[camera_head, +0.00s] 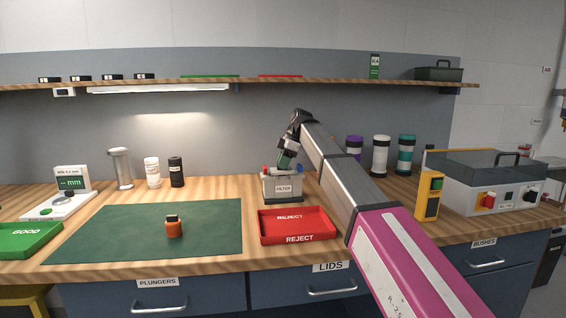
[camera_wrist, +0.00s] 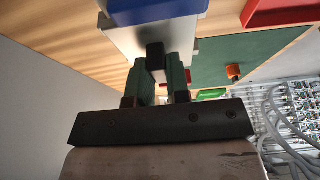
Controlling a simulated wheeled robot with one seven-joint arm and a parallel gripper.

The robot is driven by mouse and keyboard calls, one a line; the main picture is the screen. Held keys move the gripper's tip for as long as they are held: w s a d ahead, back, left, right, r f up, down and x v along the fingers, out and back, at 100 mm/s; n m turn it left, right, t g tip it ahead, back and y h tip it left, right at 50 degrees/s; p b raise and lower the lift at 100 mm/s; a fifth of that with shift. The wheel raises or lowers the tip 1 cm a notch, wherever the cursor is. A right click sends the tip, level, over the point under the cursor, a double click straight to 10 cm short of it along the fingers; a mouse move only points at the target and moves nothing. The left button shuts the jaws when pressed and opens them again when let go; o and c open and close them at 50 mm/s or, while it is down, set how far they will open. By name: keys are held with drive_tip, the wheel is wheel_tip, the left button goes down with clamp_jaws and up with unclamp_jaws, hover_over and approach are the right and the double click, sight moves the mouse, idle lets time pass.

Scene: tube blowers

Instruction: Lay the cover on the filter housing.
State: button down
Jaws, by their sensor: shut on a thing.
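The filter housing (camera_head: 283,190) is a grey box labelled FILTER, standing on the bench behind the red tray. A red part and a blue part show at its top edge. My gripper (camera_head: 286,161) is directly above the housing, pointing down. In the wrist view its green fingers (camera_wrist: 158,74) are shut on a dark knob, which I take to be the handle of the cover (camera_wrist: 155,50). Pale grey and blue surfaces lie just beyond the knob. The cover's edges are mostly hidden, and I cannot tell whether it touches the housing.
The red REJECT tray (camera_head: 298,238) stands just in front of the housing. An orange part with a black top (camera_head: 174,228) stands on the green mat (camera_head: 110,235). A yellow device (camera_head: 429,195) and a grey machine (camera_head: 490,185) are at the right. Bottles (camera_head: 381,155) stand behind my arm.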

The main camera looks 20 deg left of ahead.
drive_tip(key=shift+f, duration=0.25)
drive_tip(key=c, duration=1)
unclamp_jaws()
drive_tip(key=v, duration=1)
drive_tip(key=shift+d+r, duration=0.1)
drive_tip(key=shift+r, duration=0.25)
